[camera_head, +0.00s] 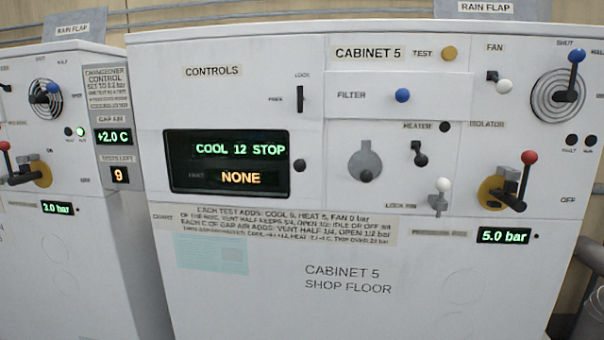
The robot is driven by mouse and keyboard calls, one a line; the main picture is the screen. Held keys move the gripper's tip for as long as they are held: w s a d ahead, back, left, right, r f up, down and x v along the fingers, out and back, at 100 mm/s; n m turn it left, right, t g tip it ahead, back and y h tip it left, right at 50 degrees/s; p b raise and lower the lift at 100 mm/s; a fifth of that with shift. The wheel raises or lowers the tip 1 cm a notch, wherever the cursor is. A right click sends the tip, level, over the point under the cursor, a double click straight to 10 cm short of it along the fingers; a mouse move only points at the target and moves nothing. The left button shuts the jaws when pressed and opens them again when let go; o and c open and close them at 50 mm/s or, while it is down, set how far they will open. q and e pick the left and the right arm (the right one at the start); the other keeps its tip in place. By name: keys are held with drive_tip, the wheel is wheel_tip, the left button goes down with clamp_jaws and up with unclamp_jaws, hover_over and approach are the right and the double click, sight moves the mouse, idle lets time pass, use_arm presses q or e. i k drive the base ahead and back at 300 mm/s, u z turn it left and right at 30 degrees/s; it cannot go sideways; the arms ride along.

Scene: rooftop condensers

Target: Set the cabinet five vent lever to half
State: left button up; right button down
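The cabinet 5 (345,285) fills the middle and right of the view. Its vent lever (575,70), black with a blue knob, sits over a round slotted vent (556,100) at the upper right. The lever points up, leaning slightly right, close to the "SHUT" label. The "HALF" label is at the right picture edge, partly cut off. Neither of my grippers is in view.
The display (228,162) reads "COOL 12 STOP" and "NONE"; the pressure display (504,236) reads 5.0 bar. A similar cabinet (75,260) stands left.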

sight(576, 55)
drive_tip(key=z, duration=1.55)
